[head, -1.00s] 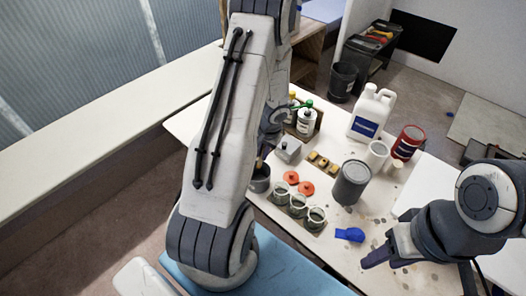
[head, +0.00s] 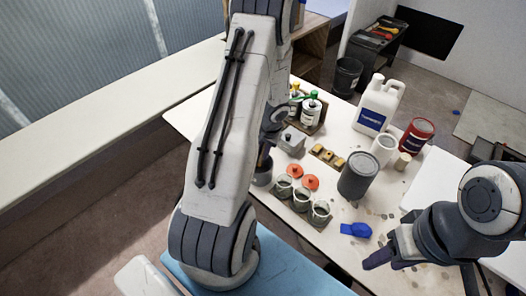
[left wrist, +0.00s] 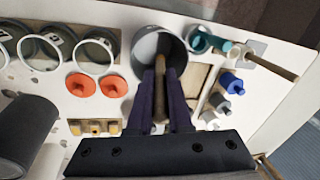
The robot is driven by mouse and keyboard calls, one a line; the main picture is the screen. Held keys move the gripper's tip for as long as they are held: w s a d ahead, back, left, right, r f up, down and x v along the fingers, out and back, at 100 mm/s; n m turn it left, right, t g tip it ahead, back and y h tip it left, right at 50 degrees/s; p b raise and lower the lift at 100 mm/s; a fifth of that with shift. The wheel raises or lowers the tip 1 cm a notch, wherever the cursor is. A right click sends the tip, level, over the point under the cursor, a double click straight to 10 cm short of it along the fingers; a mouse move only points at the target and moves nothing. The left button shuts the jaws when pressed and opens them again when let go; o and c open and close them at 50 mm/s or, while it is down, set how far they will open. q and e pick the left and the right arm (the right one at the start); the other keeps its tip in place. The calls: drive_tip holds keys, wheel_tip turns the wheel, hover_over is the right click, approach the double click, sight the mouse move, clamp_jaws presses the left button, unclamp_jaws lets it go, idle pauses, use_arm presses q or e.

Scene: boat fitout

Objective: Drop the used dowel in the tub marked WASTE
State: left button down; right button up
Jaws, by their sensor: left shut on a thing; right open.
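My left gripper (left wrist: 161,90) is shut on a thin wooden dowel (left wrist: 160,70). The dowel's far end shows over the mouth of a round grey tub (left wrist: 143,48) in the left wrist view. I cannot tell whether the dowel reaches inside. No marking is readable on this tub; in the head view it is the dark grey tub (head: 262,173) beside my left arm. That arm hides the left fingers in the head view. My right gripper (head: 376,259) is open and empty at the table's right front.
Several glass jars (head: 320,213), orange discs (head: 310,182), a grey can (head: 357,176) and a white jug (head: 378,103) stand close on the table (head: 340,262). A black bin (head: 348,76) stands behind the table.

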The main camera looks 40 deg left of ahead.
use_arm(q)
drive_tip(key=c, duration=0.8)
unclamp_jaws()
drive_tip(key=shift+o, duration=0.2)
wheel_tip(320, 180, up, 10)
drive_tip(key=d+p, duration=0.1)
drive_tip(key=d, duration=0.1)
drive_tip(key=shift+r, duration=0.15)
